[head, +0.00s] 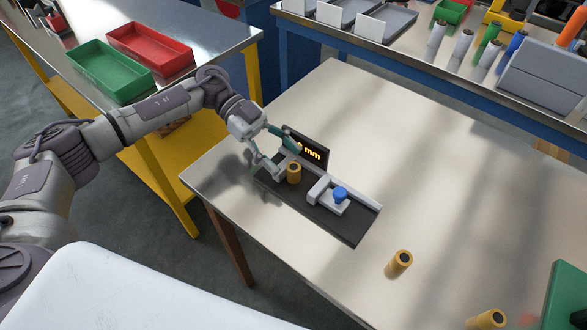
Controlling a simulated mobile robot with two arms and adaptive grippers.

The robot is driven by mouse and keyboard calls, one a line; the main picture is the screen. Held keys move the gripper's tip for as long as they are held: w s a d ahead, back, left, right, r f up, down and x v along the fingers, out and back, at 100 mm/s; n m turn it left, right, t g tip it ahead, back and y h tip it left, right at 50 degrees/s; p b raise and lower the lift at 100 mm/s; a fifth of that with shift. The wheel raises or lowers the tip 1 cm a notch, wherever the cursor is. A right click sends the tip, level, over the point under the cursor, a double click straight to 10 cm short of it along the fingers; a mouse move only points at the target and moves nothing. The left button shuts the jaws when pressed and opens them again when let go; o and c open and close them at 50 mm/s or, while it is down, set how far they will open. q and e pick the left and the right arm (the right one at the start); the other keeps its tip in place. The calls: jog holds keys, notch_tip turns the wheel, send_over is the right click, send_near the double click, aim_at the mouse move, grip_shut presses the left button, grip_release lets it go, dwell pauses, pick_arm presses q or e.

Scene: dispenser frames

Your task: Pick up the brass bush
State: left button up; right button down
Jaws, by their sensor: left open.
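A brass bush (293,174) stands upright on the dark base of a measuring fixture (325,213), near its left end. My left gripper (280,159) is open beside this bush, just behind and to its left. Its fingers are spread, and I cannot tell whether one touches the bush. Two similar brass-coloured bushes are on the table, one (398,263) right of the fixture and one (487,319) at the bottom edge, partly cut off. My right gripper is not in view.
The fixture has a grey slide with a blue knob (340,193) and a display (312,153) reading "mm", its digits partly hidden. The table's (440,170) middle is clear. Red and green trays (110,72) are on the left bench.

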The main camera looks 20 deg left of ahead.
aim_at(293, 166)
pick_arm(q)
jog(key=x, duration=0.3)
jog(key=shift+s+d, duration=0.15)
jog(key=shift+d, duration=0.15)
jog(key=shift+f, duration=0.1)
grip_shut()
